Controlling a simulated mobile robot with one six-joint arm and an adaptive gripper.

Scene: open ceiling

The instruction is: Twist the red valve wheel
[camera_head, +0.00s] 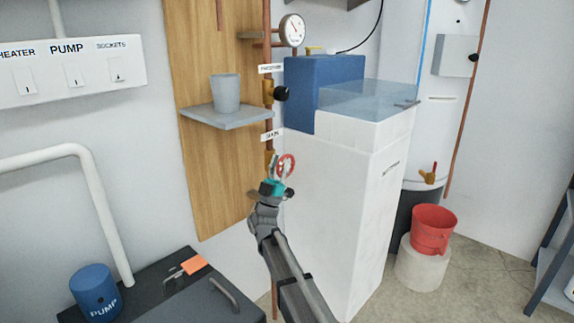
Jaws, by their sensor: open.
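The red valve wheel (287,165) is on the vertical copper pipe, below a small label plate on the wooden board. My arm reaches up from the bottom of the picture. My gripper (278,176) is open, right at the wheel, with its fingers overlapping the wheel's left and lower part. I cannot tell whether the fingers touch the rim. The wrist and fingers hide part of the wheel and the pipe behind it.
A white cabinet (335,210) with a blue box (308,90) stands close to the right of my gripper. A shelf (225,117) with a grey cup (225,92) juts out at upper left. A black-handled valve (281,94) and gauge (292,30) are above. A red bucket (433,231) stands right.

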